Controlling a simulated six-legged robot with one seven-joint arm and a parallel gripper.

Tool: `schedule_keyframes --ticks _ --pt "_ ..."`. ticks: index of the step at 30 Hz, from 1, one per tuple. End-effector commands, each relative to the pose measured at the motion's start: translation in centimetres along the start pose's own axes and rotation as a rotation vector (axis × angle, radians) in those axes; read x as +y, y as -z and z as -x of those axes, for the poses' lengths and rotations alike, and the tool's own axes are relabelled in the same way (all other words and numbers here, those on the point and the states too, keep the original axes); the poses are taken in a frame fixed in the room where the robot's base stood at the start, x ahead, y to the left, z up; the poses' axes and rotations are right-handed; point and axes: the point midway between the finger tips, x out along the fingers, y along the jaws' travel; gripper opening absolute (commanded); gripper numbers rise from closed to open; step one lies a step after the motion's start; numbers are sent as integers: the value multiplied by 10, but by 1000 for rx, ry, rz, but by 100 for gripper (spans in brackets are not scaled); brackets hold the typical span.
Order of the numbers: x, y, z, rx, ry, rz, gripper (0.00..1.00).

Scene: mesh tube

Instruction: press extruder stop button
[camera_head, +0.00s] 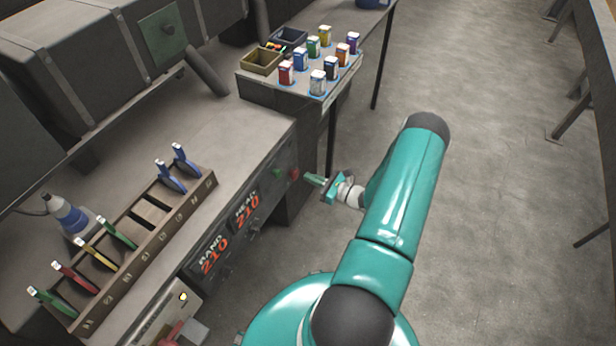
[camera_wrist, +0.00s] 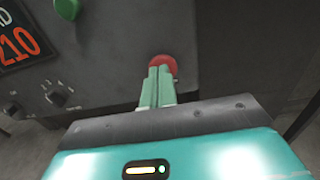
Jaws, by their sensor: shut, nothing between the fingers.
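The extruder panel is the dark front face of the bench. On it, the red stop button (camera_head: 295,174) sits at the right end, with a green button (camera_head: 278,172) to its left. In the wrist view the red button (camera_wrist: 163,62) shows just beyond my fingertips, partly covered by them, and the green button (camera_wrist: 67,8) is at upper left. My gripper (camera_head: 312,179) is shut and empty, its fingers pointing at the red button. In the wrist view my gripper (camera_wrist: 160,72) overlaps the button's lower part; whether it touches I cannot tell.
Two red displays read 210, the HEAD display (camera_head: 247,213) and the BAND display (camera_head: 213,259), with knobs nearby. A wooden tool rack (camera_head: 150,245) lies on the bench. A side table (camera_head: 300,85) with bottles stands behind.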

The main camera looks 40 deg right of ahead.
Motion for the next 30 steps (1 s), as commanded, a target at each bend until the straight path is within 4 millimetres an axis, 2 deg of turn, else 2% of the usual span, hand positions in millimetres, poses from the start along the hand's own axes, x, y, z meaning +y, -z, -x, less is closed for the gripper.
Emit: schedule_keyframes --ticks 1,9,15,30 --pt "-2 0 12 3 5 0 0" --pt "-2 0 63 3 5 0 0" --pt "-2 0 88 2 2 0 0" --pt "-1 0 94 2 2 0 0"
